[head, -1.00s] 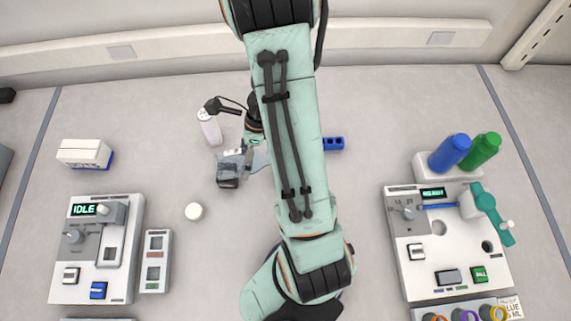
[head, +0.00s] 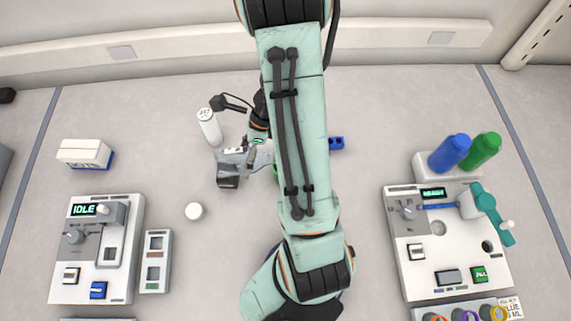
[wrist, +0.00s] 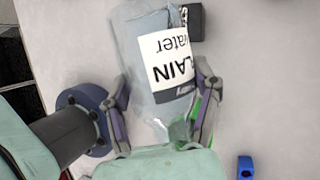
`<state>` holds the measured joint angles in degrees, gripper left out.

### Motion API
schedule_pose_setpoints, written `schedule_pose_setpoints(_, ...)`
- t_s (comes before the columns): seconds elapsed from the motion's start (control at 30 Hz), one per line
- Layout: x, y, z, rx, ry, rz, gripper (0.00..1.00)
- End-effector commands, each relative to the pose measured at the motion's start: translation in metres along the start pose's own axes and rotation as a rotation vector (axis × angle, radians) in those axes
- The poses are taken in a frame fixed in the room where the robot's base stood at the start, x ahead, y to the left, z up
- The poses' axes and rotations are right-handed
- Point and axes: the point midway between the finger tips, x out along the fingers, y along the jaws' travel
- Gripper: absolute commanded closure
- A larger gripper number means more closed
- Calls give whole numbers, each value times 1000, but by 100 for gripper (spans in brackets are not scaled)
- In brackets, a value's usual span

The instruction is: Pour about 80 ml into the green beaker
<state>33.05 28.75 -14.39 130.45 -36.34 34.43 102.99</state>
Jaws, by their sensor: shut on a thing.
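My gripper (wrist: 162,80) is shut on a clear container (wrist: 140,35) with a white label reading "PLAIN water". The fingers press its two sides in the wrist view. In the head view the clear container (head: 234,158) shows just left of my arm; its tilt and the liquid level cannot be told. A green thing, possibly the green beaker (wrist: 207,112), shows partly behind the right finger in the wrist view. Only a green sliver (head: 275,170) shows beside my arm in the head view. No flow of liquid is visible.
A blue block (head: 336,143) is right of my arm. Panels stand left (head: 125,255) and right (head: 430,235); blue (head: 450,153) and green (head: 484,150) bottles are behind the right one.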

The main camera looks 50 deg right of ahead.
Motion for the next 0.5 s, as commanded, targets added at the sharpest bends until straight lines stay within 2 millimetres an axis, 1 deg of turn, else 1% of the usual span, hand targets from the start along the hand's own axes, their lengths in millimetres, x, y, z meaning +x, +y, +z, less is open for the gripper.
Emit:
schedule_pose_setpoints(0.37, -1, 0, 3, -6, -25, 2, 78)
schedule_pose_setpoints(0.43, 2, 0, 4, -4, 11, -1, 78)
schedule_pose_setpoints(0.5, 10, -1, 4, 11, 110, -11, 78)
